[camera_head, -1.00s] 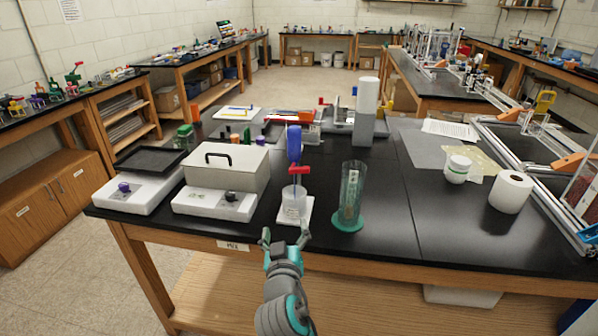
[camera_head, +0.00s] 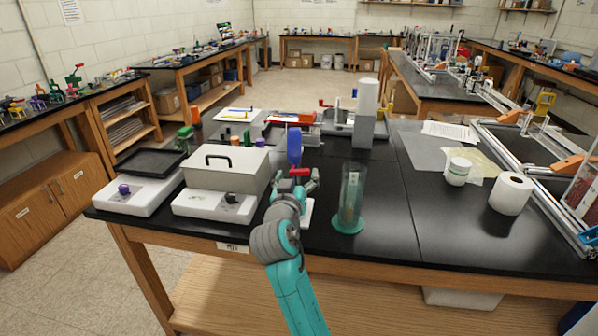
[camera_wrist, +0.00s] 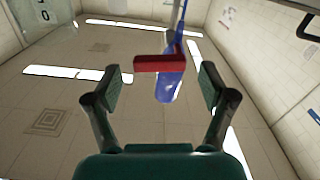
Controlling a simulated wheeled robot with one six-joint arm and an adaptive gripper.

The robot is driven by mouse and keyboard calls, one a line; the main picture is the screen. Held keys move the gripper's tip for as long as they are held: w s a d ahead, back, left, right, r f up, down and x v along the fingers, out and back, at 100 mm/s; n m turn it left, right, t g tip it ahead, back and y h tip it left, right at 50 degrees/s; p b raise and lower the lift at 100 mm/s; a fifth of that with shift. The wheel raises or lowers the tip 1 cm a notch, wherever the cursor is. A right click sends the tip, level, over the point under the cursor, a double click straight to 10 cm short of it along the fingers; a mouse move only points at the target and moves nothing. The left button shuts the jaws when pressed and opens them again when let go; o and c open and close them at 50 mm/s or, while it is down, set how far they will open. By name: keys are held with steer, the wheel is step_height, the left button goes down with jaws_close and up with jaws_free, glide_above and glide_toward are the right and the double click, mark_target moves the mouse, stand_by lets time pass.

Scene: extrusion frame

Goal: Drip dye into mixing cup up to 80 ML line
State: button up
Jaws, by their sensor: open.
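My gripper (camera_head: 297,186) is open just below and in front of the tap. In the wrist view the open fingers are spread on either side of the red tap (camera_wrist: 160,63), which appears just beyond the fingertips, with the blue dispenser (camera_wrist: 168,87) behind it. The mixing cup under the dispenser is hidden by my arm; only part of its white stand (camera_head: 308,212) shows. The dye level and 80 ML line cannot be seen.
A clear cylinder on a green base (camera_head: 349,222) stands close to the right of my arm. A grey lidded box (camera_head: 228,166) and a white device (camera_head: 215,204) are on the left. A white bottle (camera_head: 458,170) and paper roll (camera_head: 511,193) sit farther right.

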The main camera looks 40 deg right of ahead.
steer(key=shift+x, duration=1.45)
steer(key=c, duration=1.2)
steer(key=shift+o, duration=0.2)
